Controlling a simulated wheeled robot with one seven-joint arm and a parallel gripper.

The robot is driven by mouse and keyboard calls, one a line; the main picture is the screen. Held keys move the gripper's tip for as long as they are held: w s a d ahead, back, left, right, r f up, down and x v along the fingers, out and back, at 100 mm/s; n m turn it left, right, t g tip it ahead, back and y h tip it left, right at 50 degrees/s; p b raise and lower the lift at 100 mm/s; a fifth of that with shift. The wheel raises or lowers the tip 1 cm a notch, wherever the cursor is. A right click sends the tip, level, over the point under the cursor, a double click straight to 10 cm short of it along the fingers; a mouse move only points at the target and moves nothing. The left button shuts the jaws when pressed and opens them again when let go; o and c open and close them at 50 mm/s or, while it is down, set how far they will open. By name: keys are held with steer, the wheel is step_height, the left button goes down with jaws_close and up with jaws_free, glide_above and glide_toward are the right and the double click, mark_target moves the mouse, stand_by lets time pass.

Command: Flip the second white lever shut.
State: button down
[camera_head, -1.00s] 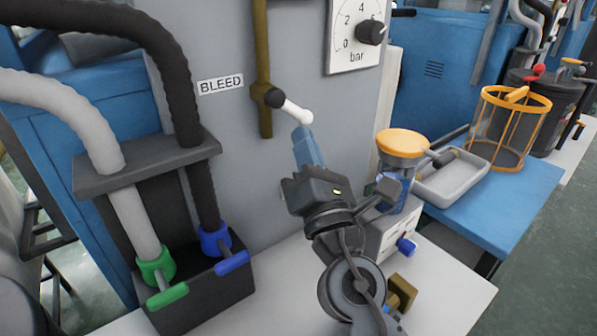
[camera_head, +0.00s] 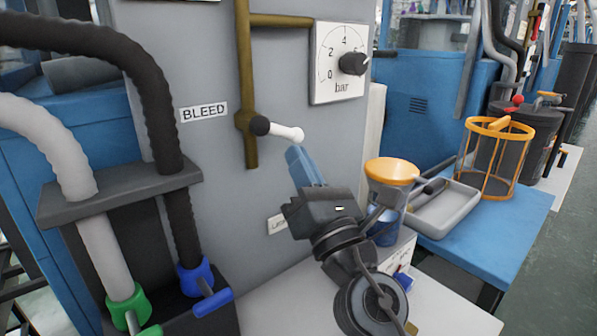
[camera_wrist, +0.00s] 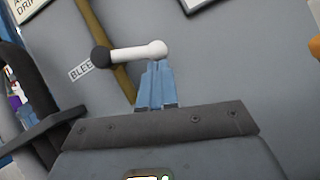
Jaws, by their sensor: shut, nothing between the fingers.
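A white lever (camera_head: 288,132) with a black pivot end (camera_head: 260,125) sits on a brass pipe (camera_head: 247,90) beside the BLEED label (camera_head: 204,112). It points right, nearly level and across the pipe. My gripper (camera_head: 293,150) has its blue fingers together and empty, with the tips just below the lever's white free end. In the wrist view the lever (camera_wrist: 140,52) lies right above the closed fingertips (camera_wrist: 158,66); I cannot tell if they touch. Only this one white lever is clearly seen.
A pressure gauge (camera_head: 341,62) with a black knob is at upper right. An orange-lidded jar (camera_head: 391,172), a grey tray (camera_head: 441,208) and an orange wire basket (camera_head: 497,158) stand to the right. Thick hoses with green (camera_head: 128,306) and blue (camera_head: 195,277) fittings fill the left.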

steer(key=shift+w+d+r+n+g+y+b, duration=0.25)
steer(key=shift+r+n+y, duration=0.2)
steer(key=shift+n+y, duration=0.45)
steer(key=shift+w+d+r+n+g+y+b, duration=0.1)
steer(key=shift+d+r+n+g+y+b, duration=0.45)
steer(key=shift+n, duration=0.6)
steer(key=shift+w+d+r+n+y+b, duration=0.1)
steer(key=shift+w+r+n+y+b, duration=0.2)
steer(key=shift+n+y, duration=0.65)
steer(key=shift+r, duration=0.15)
steer(key=shift+s, duration=0.1)
steer(key=b+v, duration=0.1)
steer(key=v, duration=0.7)
